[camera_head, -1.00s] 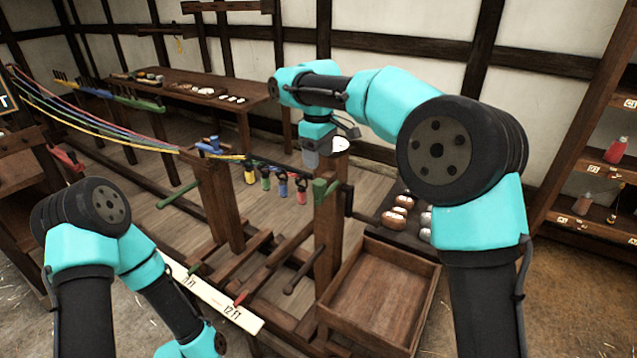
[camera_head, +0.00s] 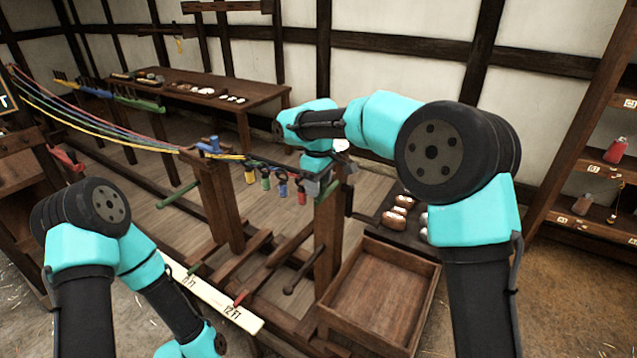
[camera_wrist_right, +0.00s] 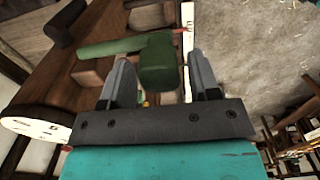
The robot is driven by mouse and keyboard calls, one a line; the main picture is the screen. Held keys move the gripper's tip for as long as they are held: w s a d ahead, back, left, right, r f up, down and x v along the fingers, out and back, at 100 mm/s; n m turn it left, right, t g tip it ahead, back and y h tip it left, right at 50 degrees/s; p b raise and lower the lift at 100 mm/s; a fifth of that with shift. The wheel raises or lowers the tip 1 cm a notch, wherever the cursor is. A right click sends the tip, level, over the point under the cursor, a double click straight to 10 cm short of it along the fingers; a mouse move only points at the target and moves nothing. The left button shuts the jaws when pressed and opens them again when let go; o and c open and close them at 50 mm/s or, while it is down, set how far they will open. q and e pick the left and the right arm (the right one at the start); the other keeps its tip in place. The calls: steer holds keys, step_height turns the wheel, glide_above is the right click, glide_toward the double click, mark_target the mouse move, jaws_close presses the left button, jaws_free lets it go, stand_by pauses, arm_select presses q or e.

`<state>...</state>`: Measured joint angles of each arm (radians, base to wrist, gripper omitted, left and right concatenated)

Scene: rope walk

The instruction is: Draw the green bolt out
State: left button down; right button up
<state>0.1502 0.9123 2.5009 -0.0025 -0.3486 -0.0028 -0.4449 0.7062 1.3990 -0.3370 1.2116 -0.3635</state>
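The green bolt (camera_head: 329,190) sits at the top of the right-hand post of the wooden frame. In the right wrist view its blocky green head (camera_wrist_right: 158,64) lies between my fingers, with a green bar running off to the left. My right gripper (camera_head: 312,187) is down at the bolt and partly covers it in the head view. Its two grey fingers (camera_wrist_right: 160,60) are apart, one on each side of the head, with a gap showing. My left arm is at the lower left, and its gripper is outside the frames.
Several coloured hooks (camera_head: 283,189) hang from the bar just left of my right gripper. Coloured ropes (camera_head: 100,128) run to the frame from the left. An empty wooden tray (camera_head: 375,295) stands below right. A white marked board (camera_head: 215,300) lies low in front.

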jaws_close()
steer(key=shift+s+a, duration=0.3)
steer(key=shift+s, duration=0.1)
steer(key=shift+o, duration=0.8)
jaws_free()
steer(key=shift+r, duration=0.15)
step_height(320, 180, up, 17)
steer(key=shift+r, duration=0.1)
